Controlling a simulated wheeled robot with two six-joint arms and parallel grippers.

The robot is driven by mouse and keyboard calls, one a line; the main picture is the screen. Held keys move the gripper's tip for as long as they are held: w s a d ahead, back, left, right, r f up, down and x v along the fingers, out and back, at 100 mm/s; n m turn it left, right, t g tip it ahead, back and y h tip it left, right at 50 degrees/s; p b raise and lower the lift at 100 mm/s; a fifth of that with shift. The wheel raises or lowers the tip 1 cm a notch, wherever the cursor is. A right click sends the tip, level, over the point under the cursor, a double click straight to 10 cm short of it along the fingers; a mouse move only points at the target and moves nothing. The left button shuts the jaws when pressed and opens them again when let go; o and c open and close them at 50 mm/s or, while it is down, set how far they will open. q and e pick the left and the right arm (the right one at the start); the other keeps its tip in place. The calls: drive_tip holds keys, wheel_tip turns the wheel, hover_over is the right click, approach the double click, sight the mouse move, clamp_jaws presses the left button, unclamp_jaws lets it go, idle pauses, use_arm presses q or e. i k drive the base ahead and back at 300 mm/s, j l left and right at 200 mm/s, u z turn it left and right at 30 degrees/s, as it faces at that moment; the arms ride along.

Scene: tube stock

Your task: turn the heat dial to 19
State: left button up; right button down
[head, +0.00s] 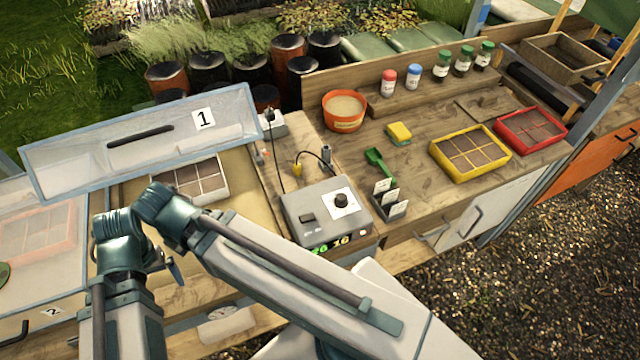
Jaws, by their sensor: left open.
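The heat dial (341,200) is a black round knob on a white marked plate, on top of a grey control box (300,208). My left arm fills the lower left. Its gripper (174,268) is mostly hidden behind the arm links; only a small bluish part shows, left of the box and apart from the dial. My right gripper is not in view.
A clear propagator lid marked 1 (60,172) stands raised over a white seed tray (216,193). Cables run behind the box. A green scoop (378,160) and label holder (391,203) are right of it. Yellow (440,165) and red trays (502,132) lie farther right.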

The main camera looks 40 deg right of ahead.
sight(341, 201)
drive_tip(key=k+l, duration=0.1)
drive_tip(key=l, duration=0.35)
drive_tip(key=k+l, duration=0.1)
drive_tip(key=l, duration=0.35)
drive_tip(key=k+l+z, duration=0.1)
drive_tip(key=l, duration=0.35)
drive_tip(key=k+l, duration=0.1)
drive_tip(key=l, duration=0.35)
drive_tip(key=z, duration=0.2)
drive_tip(key=k+l+u, duration=0.3)
drive_tip(key=k+l, duration=0.1)
